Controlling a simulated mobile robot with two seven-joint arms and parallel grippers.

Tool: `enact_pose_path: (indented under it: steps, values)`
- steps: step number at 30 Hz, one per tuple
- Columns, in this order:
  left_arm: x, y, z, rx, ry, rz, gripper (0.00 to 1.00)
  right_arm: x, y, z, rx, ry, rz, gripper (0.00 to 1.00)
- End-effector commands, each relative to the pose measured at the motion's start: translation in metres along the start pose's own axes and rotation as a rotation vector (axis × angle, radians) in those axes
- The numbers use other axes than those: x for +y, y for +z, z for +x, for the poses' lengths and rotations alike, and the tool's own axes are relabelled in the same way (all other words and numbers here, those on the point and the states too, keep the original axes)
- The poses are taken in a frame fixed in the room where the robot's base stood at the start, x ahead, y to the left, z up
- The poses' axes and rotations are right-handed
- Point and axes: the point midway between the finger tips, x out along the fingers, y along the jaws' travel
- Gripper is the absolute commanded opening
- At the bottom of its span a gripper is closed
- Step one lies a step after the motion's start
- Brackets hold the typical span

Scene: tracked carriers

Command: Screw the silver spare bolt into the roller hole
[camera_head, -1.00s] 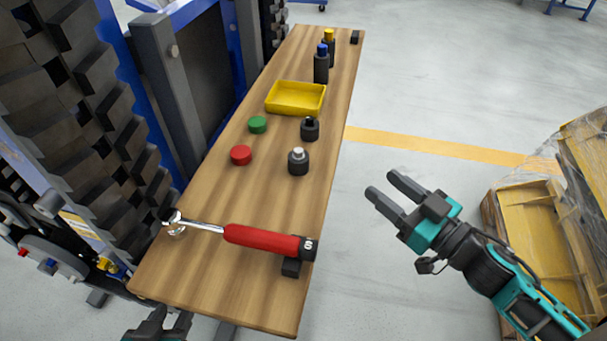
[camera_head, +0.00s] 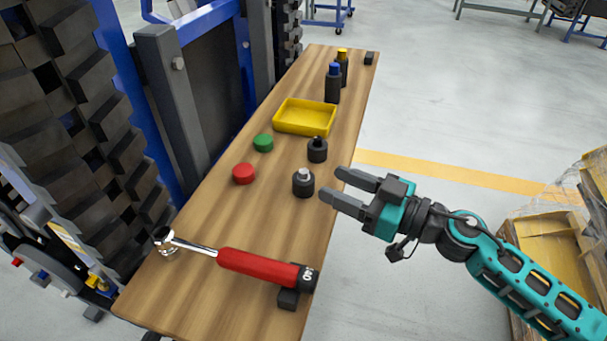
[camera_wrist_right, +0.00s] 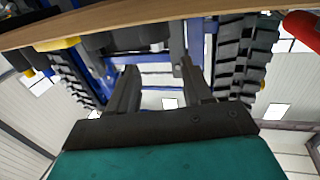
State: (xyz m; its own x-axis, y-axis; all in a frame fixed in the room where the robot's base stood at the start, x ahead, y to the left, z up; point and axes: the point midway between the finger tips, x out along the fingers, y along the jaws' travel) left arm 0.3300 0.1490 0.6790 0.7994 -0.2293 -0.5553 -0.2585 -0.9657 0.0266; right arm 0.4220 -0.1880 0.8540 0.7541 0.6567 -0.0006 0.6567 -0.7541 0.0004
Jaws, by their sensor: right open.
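A small silver piece (camera_head: 304,173), probably the silver spare bolt, stands upright in a round black holder (camera_head: 303,186) on the wooden bench. Its shaft is hidden. My right gripper (camera_head: 345,190) is open and empty, just right of that holder and beyond the bench's right edge. Its two spread fingers (camera_wrist_right: 160,85) also show in the right wrist view, with nothing between them. I cannot pick out the roller hole among the dark track parts (camera_head: 85,130) at the left. My left gripper is not clearly in view.
On the wooden bench (camera_head: 215,215) lie a red-handled wrench (camera_head: 260,265), red (camera_head: 244,173) and green (camera_head: 263,143) caps, a second black holder (camera_head: 317,150), a yellow tray (camera_head: 304,117) and dark bottles (camera_head: 333,85). A wrapped pallet stands at right. The floor between is clear.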

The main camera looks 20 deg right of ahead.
Motion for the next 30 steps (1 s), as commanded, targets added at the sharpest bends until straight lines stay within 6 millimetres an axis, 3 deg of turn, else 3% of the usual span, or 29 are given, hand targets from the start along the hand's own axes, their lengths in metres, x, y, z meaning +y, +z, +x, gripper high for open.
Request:
enact_pose_path:
  steps: [5,15,24,30]
  values:
    - [0.000,0.003,0.001,-0.003,0.000,-0.001,0.43,0.001,0.001,0.010,0.003,0.001,-0.001,0.50]
    - [0.001,0.004,0.002,-0.003,-0.001,-0.008,0.43,0.003,0.003,0.050,0.002,0.001,-0.001,0.50]
    - [0.002,0.004,0.002,-0.001,-0.001,-0.012,0.43,0.003,0.004,0.054,0.000,0.001,0.001,0.50]
    - [0.002,0.004,0.002,-0.001,-0.001,-0.012,0.43,0.003,0.004,0.053,0.000,0.001,0.001,0.32]
